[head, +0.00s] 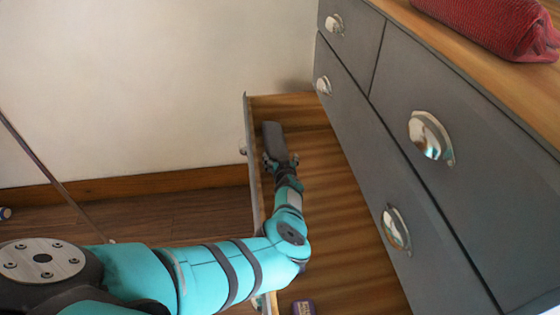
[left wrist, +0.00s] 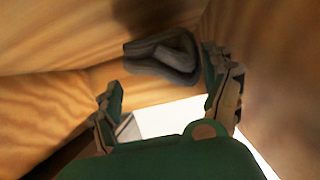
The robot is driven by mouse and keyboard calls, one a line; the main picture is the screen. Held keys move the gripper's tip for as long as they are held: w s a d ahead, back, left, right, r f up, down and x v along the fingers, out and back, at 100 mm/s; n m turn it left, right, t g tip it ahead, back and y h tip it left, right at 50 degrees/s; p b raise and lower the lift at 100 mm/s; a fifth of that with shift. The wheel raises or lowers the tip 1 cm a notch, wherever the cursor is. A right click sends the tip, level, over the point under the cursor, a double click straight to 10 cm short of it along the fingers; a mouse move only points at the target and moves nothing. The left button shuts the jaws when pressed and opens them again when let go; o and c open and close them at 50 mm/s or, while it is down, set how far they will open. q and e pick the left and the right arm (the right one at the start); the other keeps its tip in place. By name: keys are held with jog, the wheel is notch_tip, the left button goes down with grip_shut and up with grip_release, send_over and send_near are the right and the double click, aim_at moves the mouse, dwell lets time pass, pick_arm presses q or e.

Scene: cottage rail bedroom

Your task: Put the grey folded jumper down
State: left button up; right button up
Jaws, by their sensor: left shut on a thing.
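The grey folded jumper (head: 274,136) is a small dark grey bundle at the far end of the open drawer (head: 335,190), close to its front panel. My left gripper (head: 281,160) is shut on it, and my arm reaches in over the drawer's front side. In the left wrist view the jumper (left wrist: 165,55) shows its folds beyond the fingers of my left gripper (left wrist: 166,78), nearest the right finger, with wooden drawer surfaces around. I cannot tell whether the jumper touches the drawer bottom. My right gripper is not in view.
The grey dresser (head: 420,75) with metal cup handles stands on the right. A red woven bag (head: 495,25) lies on its wooden top. Much of the drawer bottom is bare.

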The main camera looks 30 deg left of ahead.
pick_arm(q)
jog(key=shift+a+f+b, duration=0.1)
jog(key=shift+f+b, duration=0.35)
jog(key=shift+f, duration=0.2)
jog(key=o, duration=1.1)
jog(key=shift+r, duration=0.15)
